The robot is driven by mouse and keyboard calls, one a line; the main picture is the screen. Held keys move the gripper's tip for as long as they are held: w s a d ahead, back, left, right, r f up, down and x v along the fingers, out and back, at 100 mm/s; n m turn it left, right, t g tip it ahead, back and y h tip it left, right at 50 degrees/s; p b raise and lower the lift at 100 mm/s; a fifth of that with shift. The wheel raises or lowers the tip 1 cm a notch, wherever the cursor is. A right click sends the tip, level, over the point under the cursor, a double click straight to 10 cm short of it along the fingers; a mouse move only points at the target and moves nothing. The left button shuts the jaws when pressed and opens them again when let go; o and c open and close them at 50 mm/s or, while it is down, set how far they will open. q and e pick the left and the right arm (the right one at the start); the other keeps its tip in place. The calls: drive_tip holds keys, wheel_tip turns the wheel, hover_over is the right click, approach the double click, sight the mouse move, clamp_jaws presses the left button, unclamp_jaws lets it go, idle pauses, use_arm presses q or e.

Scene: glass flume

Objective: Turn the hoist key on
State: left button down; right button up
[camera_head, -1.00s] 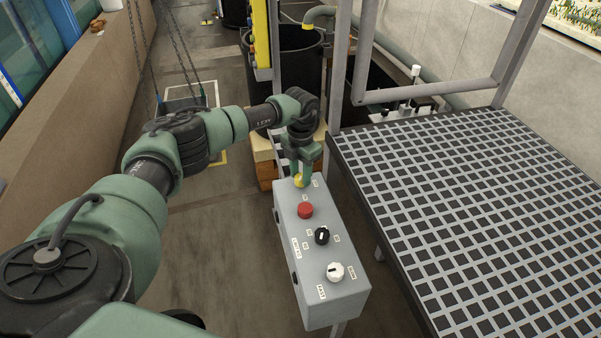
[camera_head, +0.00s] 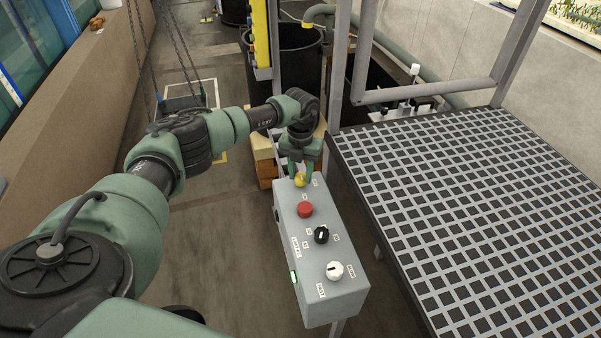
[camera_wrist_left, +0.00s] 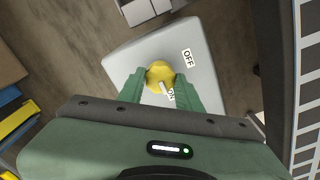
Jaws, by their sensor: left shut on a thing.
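The hoist key is a yellow round knob (camera_head: 300,180) at the far end of the grey control box (camera_head: 317,236). In the left wrist view the yellow knob (camera_wrist_left: 160,74) has a white pointer directed at the ON label (camera_wrist_left: 171,95); the OFF label (camera_wrist_left: 187,58) is off to the side. My left gripper (camera_head: 301,179) comes down from above and is shut on the knob, one green finger on each side. My right gripper is not in view.
The box top also carries a red button (camera_head: 305,210), a black knob (camera_head: 321,235) and a white knob (camera_head: 335,270). A grated platform (camera_head: 470,220) lies close on the right. A grey post (camera_head: 338,80) stands behind the box.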

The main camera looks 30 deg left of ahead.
sight(301, 176)
use_arm(q)
drive_tip(key=shift+w+r, duration=0.1)
drive_tip(key=shift+r, duration=0.05)
drive_tip(key=c, duration=1)
unclamp_jaws()
drive_tip(key=shift+o, duration=0.2)
wheel_tip(301, 176, up, 8)
drive_tip(key=shift+f+b, duration=0.15)
drive_tip(key=shift+b, duration=0.75)
drive_tip(key=shift+f, duration=0.1)
